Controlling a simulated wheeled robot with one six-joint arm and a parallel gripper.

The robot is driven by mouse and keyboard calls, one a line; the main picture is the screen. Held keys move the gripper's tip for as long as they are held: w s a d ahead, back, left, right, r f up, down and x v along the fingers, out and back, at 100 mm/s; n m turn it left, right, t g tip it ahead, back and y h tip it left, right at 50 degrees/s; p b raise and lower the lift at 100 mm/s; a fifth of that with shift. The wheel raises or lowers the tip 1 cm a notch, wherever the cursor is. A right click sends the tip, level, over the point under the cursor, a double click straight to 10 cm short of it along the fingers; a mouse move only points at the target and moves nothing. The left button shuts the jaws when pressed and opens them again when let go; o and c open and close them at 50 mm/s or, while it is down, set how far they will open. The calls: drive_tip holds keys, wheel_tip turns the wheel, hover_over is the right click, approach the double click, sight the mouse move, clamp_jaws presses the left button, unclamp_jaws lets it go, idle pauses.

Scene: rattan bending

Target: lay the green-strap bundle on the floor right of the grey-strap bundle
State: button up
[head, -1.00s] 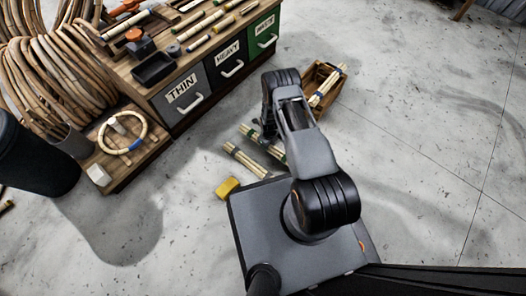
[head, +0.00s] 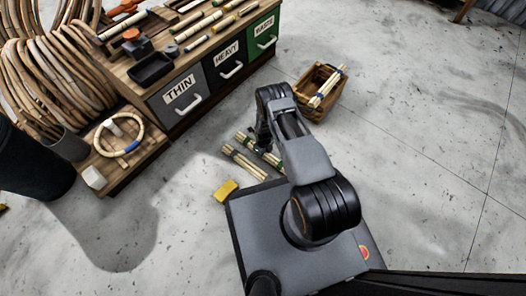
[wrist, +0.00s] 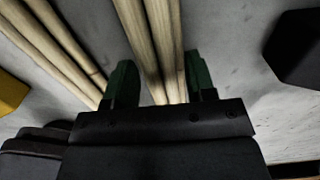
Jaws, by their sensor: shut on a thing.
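The green-strap bundle (head: 242,137) of pale rattan sticks lies at or just above the floor; I cannot tell if it touches. My gripper (wrist: 163,82) is shut on it: in the wrist view the pale sticks (wrist: 146,35) run between the two fingers. The grey-strap bundle (head: 243,163) lies on the floor just left of the held one, roughly parallel. It also shows at the left of the wrist view (wrist: 50,45), apart from my fingers.
A yellow block (head: 225,190) lies on the floor below the bundles. A wooden crate (head: 331,112) with a blue-strapped bundle stands to the right. The drawer cabinet (head: 190,120) is at upper left, and a low wooden stand (head: 120,176) is left. Floor on the far right is clear.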

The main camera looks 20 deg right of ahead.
drive_tip(key=shift+f, duration=0.15)
drive_tip(key=o, duration=1.1)
wheel_tip(320, 180, up, 41)
drive_tip(key=w+n+t+p, duration=0.15)
drive_tip(key=n+p, duration=0.45)
drive_tip(key=n, duration=0.6)
drive_tip(key=s+r+n+t, duration=0.1)
drive_tip(key=s+r+n, duration=1.6)
drive_tip(key=s+r, duration=0.1)
drive_tip(key=shift+s+r, duration=0.25)
drive_tip(key=shift+s, duration=0.25)
